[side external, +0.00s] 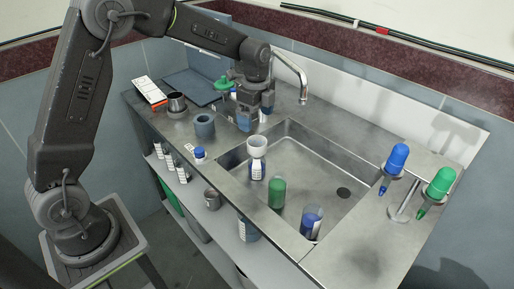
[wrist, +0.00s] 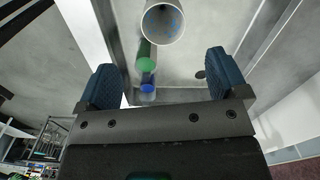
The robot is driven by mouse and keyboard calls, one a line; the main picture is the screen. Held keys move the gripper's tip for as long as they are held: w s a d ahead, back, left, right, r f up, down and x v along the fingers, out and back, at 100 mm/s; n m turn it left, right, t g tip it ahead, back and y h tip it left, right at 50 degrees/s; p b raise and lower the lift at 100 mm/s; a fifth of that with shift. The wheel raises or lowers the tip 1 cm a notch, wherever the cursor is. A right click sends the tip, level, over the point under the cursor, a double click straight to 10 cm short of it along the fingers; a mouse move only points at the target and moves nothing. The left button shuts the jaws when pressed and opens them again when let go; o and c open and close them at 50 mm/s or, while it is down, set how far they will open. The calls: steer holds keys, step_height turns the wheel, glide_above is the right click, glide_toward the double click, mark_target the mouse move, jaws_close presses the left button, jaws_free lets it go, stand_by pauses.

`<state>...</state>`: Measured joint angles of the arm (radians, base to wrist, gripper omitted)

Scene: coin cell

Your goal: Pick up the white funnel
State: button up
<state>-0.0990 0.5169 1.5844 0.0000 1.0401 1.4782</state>
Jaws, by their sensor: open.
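The white funnel (side external: 257,142) sits on top of a bottle with dark contents (side external: 257,168) at the sink's near left side. In the wrist view the white funnel (wrist: 163,22) shows as a round rim at the top edge, partly cut off, beyond the fingertips. My gripper (side external: 246,120) is just behind and above the funnel in the side view, and apart from it. In the wrist view my gripper (wrist: 165,80) has its two blue fingers spread wide with nothing between them.
A green bottle (side external: 277,192) and a blue bottle (side external: 311,221) stand along the metal sink (side external: 345,165). A faucet (side external: 302,80) rises behind. A blue funnel (side external: 398,158) and a green funnel (side external: 440,183) hang on a stand at right. A grey cup (side external: 204,127) is left of my gripper.

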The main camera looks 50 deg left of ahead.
mark_target(256, 142)
step_height(256, 142, down, 8)
steer(key=shift+r, duration=0.2)
steer(key=shift+w+a+f, duration=0.1)
steer(key=shift+a+f, duration=0.05)
steer(key=shift+f, duration=1.2)
steer(key=shift+w+a+f, duration=0.1)
steer(key=shift+a+f, duration=0.05)
steer(key=shift+f, duration=1.15)
steer(key=shift+c, duration=0.2)
steer(key=c, duration=0.9)
